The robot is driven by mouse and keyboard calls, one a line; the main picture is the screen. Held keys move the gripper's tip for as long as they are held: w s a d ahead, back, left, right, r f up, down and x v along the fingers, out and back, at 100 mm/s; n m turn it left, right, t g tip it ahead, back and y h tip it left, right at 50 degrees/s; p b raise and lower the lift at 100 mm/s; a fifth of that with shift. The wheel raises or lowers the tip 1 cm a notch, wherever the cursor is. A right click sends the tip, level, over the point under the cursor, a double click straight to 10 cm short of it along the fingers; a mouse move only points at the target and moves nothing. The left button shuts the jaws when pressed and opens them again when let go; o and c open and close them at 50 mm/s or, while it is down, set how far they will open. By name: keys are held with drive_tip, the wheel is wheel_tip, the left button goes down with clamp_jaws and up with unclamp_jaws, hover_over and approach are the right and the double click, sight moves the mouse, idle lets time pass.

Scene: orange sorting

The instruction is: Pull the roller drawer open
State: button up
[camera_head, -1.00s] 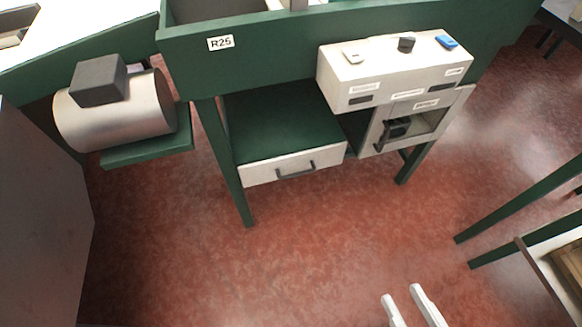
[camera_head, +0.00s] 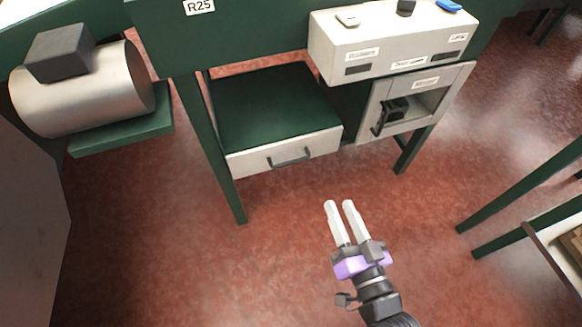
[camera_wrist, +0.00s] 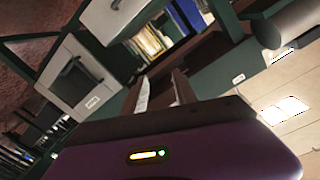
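A drawer with a white front (camera_head: 245,163) and a dark bar handle (camera_head: 290,157) sits low under the green bench; it looks shut. A white drawer front also shows at the top of the wrist view (camera_wrist: 112,20), with a dark handle near its upper edge. My gripper (camera_head: 339,203) is in front of the bench, apart from the drawer and lower right of its handle in the head view. Its two pale fingers stand apart with a gap between them, and nothing is held. In the wrist view, my gripper (camera_wrist: 162,85) points between the drawer and dark bench parts.
A white control box (camera_head: 390,48) with switches sits on the bench edge. Below it is a white-framed compartment (camera_head: 425,108) with a dark handle. The red floor (camera_head: 270,270) in front is clear.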

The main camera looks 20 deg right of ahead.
drive_tip(key=w+a+f+m+b, duration=0.15)
drive_tip(key=w+f+m, duration=0.25)
drive_tip(key=w+f, duration=0.45)
drive_tip(key=w+f+m+b, duration=0.3)
drive_tip(key=w+f+m, duration=0.2)
drive_tip(key=w, duration=0.7)
drive_tip(key=m+g+y, duration=0.1)
drive_tip(key=m+g, duration=0.1)
drive_tip(key=m, duration=0.1)
approach(291, 162)
drive_tip(key=f+x, duration=0.1)
drive_tip(key=x, duration=0.2)
drive_tip(key=b+x, duration=0.1)
drive_tip(key=x, duration=0.2)
drive_tip(key=b+x, duration=0.1)
drive_tip(key=x, duration=0.3)
drive_tip(key=shift+w+r, duration=0.2)
clamp_jaws()
